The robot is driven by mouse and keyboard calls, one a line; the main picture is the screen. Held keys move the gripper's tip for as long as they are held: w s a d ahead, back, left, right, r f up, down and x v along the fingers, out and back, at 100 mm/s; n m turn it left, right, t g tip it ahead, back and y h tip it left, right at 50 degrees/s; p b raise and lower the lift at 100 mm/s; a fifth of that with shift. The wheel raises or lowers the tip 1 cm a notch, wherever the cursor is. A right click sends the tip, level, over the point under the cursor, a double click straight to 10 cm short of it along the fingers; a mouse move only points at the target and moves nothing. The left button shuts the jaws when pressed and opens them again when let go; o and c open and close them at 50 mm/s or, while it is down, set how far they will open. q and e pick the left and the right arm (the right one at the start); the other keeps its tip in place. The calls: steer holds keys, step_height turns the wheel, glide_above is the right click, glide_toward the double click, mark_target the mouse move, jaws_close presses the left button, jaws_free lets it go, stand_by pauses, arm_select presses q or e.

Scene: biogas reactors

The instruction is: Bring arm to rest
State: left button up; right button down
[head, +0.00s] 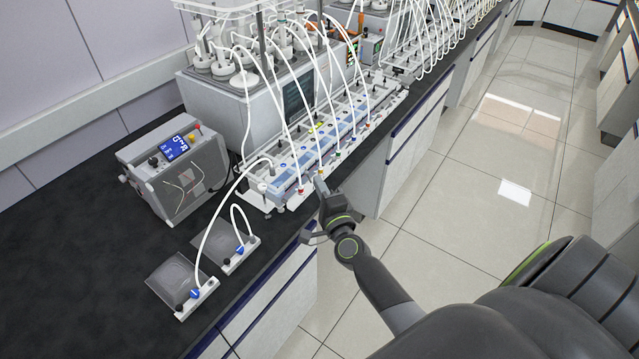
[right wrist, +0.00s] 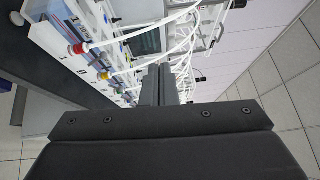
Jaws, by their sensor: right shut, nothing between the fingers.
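My right arm comes in from the lower right of the head view. Its gripper (head: 320,184) is by the front edge of the bench, close to the near end of the white valve rack (head: 262,187). In the right wrist view the two dark fingers (right wrist: 158,85) are together with nothing between them. Behind them are white tubes and the rack's coloured knobs, including a red one (right wrist: 77,48) and a yellow one (right wrist: 103,76). I cannot tell from the head view whether the fingertips touch the rack. My left gripper does not show in either view.
A grey pump unit (head: 176,168) with a blue display stands on the black bench (head: 60,240). Two flat clear bags with blue valves (head: 195,293) lie near the front edge. White tubes arch over the rack from the reactor unit (head: 235,110). The tiled floor (head: 450,200) is clear.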

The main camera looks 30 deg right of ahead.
steer(key=shift+w+f, duration=0.1)
steer(key=s+f+n+g+y+b, duration=0.1)
steer(key=s+f+n+g+b, duration=0.45)
steer(key=f, duration=1.25)
steer(key=s+f+n+g+y+b, duration=0.1)
steer(key=s+f+n+g, duration=0.35)
steer(key=s+f, duration=1)
steer(key=s+f+n+g+b, duration=0.2)
steer(key=s+f+n, duration=0.3)
steer(key=s+f, duration=0.7)
steer(key=s+a+f+n+g+b, duration=0.1)
steer(key=s+f+n+g, duration=0.4)
steer(key=s+f, duration=0.7)
steer(key=s+b, duration=0.1)
steer(key=s, duration=0.3)
steer(key=shift+s+a+g, duration=0.25)
steer(key=shift+s+g, duration=0.05)
steer(key=shift+s, duration=0.05)
